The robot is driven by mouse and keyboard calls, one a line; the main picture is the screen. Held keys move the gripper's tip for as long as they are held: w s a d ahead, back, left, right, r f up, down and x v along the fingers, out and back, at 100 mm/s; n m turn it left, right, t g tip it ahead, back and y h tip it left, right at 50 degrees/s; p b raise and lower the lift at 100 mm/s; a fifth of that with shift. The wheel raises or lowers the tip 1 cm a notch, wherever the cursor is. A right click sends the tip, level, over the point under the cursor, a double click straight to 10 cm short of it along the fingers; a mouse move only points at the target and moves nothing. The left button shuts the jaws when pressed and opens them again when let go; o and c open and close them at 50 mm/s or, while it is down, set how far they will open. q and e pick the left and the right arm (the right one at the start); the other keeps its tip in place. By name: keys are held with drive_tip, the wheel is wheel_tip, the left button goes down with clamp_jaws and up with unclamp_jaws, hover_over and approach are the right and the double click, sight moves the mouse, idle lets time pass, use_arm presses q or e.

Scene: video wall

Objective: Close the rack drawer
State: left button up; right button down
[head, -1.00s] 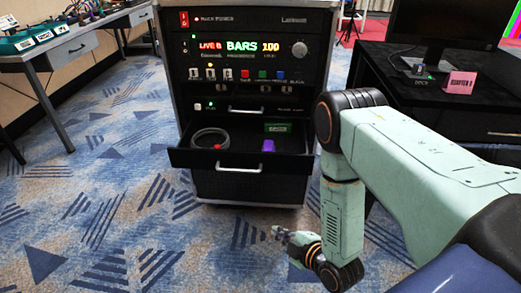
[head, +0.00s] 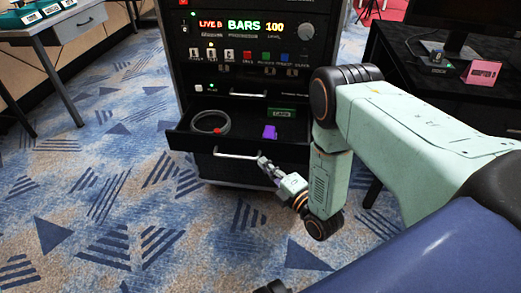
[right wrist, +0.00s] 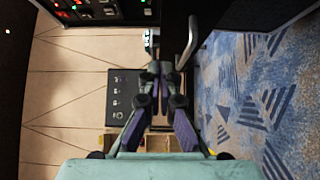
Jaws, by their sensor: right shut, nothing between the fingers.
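The rack drawer (head: 185,143) is pulled out of the black rack in the head view. Its silver bar handle (head: 235,156) runs across the front. My right gripper (head: 264,162) is shut and empty, in front of the drawer by the handle's right end. In the right wrist view the shut fingertips (right wrist: 161,68) lie close to the handle (right wrist: 187,42); I cannot tell whether they touch it. My left gripper is not in view.
A black desk (head: 440,108) stands to the right and a grey table (head: 72,31) to the left. Carpet in front is clear.

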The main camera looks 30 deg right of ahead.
sight(253, 140)
drive_tip(key=w, duration=0.2)
drive_tip(key=w+b, duration=0.1)
drive_tip(key=w, duration=0.1)
drive_tip(key=w+b, duration=0.1)
drive_tip(key=w, duration=0.1)
drive_tip(key=shift+w+d, duration=0.2)
drive_tip(key=shift+d, duration=0.2)
drive_tip(key=shift+w+d+b, duration=0.3)
drive_tip(key=shift+w+d, duration=0.05)
drive_tip(key=shift+w, duration=0.1)
drive_tip(key=shift+w+d, duration=0.1)
drive_tip(key=shift+w, duration=0.05)
